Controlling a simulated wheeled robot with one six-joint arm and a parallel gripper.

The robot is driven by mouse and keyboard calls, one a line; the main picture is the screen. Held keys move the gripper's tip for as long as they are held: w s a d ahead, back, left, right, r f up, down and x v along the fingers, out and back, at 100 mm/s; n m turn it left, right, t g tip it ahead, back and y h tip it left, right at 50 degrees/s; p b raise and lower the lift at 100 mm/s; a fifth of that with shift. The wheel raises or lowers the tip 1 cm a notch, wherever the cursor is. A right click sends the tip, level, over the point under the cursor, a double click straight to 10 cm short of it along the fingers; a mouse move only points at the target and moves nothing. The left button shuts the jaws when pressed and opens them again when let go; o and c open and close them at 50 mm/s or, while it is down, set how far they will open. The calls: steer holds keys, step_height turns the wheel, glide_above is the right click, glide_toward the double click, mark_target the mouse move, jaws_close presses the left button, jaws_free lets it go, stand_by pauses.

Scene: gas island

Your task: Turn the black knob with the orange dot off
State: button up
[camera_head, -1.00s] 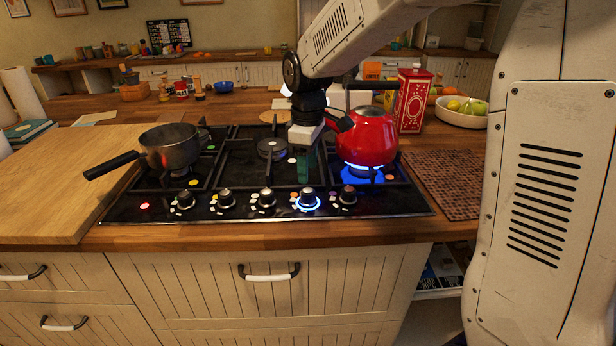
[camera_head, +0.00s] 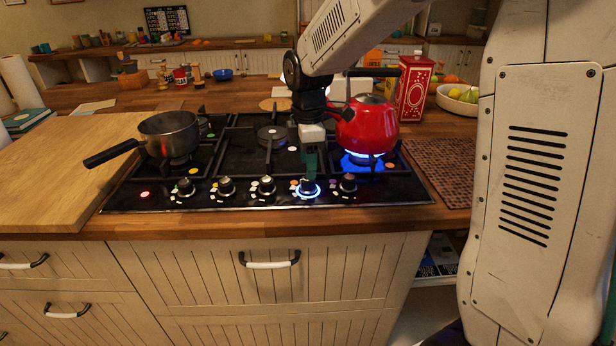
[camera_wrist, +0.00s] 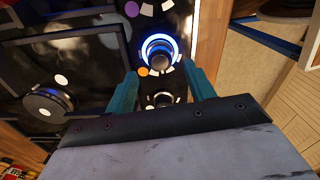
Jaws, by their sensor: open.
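The black knob with the orange dot (camera_head: 309,188) is in the front row of the hob, second from the right, and its ring glows blue. In the wrist view the same knob (camera_wrist: 160,55) shows beyond my fingertips, with the orange dot beside it. My gripper (camera_head: 309,174) is open and points down just behind and above this knob. In the wrist view my gripper's (camera_wrist: 165,75) teal fingers are spread apart, with another knob (camera_wrist: 162,99) between them. I cannot tell whether they touch anything.
A red kettle (camera_head: 367,128) stands over a blue flame on the right, close beside my gripper. A saucepan (camera_head: 169,134) sits on the left burner. Other knobs (camera_head: 265,187) line the hob's front edge. A cutting board (camera_head: 60,175) lies left.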

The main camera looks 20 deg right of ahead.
mark_target(308, 184)
step_height(308, 184, down, 5)
stand_by(0.3)
steer(key=c, duration=1)
